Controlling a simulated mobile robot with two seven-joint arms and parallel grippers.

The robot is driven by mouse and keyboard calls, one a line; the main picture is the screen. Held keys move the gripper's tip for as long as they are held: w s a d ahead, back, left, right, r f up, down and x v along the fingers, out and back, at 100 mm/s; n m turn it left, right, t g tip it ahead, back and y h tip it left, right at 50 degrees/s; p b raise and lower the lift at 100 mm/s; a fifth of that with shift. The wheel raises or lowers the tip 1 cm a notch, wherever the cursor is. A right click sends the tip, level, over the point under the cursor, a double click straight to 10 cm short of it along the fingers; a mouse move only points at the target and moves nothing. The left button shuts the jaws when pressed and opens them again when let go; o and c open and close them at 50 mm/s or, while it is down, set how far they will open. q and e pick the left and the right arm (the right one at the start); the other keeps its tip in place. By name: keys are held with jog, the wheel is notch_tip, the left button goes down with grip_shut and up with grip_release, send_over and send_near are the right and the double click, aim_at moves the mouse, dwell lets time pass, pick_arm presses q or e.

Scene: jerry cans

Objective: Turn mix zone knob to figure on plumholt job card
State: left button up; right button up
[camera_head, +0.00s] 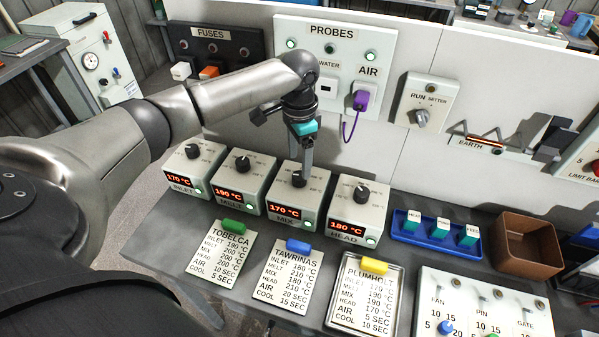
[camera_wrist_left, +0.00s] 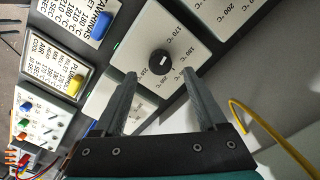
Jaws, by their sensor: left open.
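The MIX zone box (camera_head: 287,213) shows 170 °C on its red display, with a lit lamp beside it. Its black knob (camera_head: 298,179) sits on the sloped top face; in the left wrist view the knob (camera_wrist_left: 161,63) shows a white mark. My left gripper (camera_head: 304,168) points down at the knob. In the left wrist view its jaws (camera_wrist_left: 160,74) are open, a finger on either side of the knob; contact cannot be told. The PLUMHOLT job card (camera_head: 361,300) lies in a metal frame under a yellow clip; its MIX line appears to read 190 °C. My right gripper is out of view.
The INLET (camera_head: 190,170), MELT (camera_head: 240,183) and HEAD (camera_head: 356,212) boxes stand close on either side. TOBELCA (camera_head: 220,258) and TAWRINAS (camera_head: 285,275) cards lie in front. A PROBES panel (camera_head: 333,60) with a purple plug rises behind.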

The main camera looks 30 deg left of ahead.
aim_at(299, 175)
pick_arm(q)
notch_tip(299, 175, down, 5)
jog(key=shift+r, duration=0.1)
dwell(0.3)
grip_shut()
dwell(0.5)
